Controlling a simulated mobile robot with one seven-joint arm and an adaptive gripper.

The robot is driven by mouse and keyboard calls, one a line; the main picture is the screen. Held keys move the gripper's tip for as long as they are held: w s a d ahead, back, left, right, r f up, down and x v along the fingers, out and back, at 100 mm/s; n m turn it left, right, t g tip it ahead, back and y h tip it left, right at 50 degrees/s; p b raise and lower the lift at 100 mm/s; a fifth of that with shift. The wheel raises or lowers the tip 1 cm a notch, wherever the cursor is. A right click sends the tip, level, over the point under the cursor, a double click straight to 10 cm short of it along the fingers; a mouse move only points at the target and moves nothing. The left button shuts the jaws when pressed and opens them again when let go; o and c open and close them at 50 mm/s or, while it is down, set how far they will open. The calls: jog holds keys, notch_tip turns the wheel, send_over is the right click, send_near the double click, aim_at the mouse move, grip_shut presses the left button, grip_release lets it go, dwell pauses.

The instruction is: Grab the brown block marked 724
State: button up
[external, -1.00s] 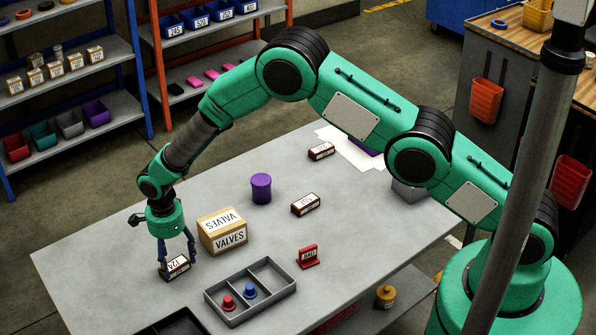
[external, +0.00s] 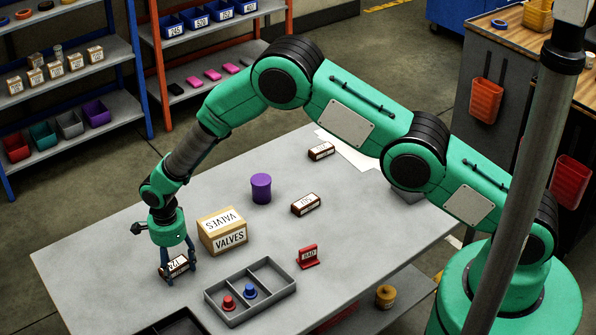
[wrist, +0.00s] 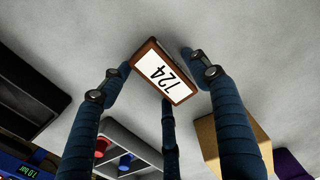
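The brown block marked 724 (external: 176,265) lies on the grey table near its front left edge, with its white label facing up. In the wrist view the block (wrist: 163,72) sits between my fingers, its 724 label clearly readable. My gripper (external: 179,274) points down over the block, with its fingers spread around it. In the wrist view my gripper (wrist: 158,75) has one finger on each side of the block and a third at its lower edge. Slim gaps seem to show at the side fingers; contact at the third finger is unclear.
A cardboard VALVES box (external: 222,232) stands close to the right of my gripper. A grey divided tray (external: 281,289) with red and blue pegs lies in front.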

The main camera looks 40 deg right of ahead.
aim_at(176, 266)
jog(key=c, duration=0.9)
jog(key=shift+r, duration=0.2)
notch_tip(176, 266, up, 10)
jog(key=shift+f, duration=0.15)
dwell(0.6)
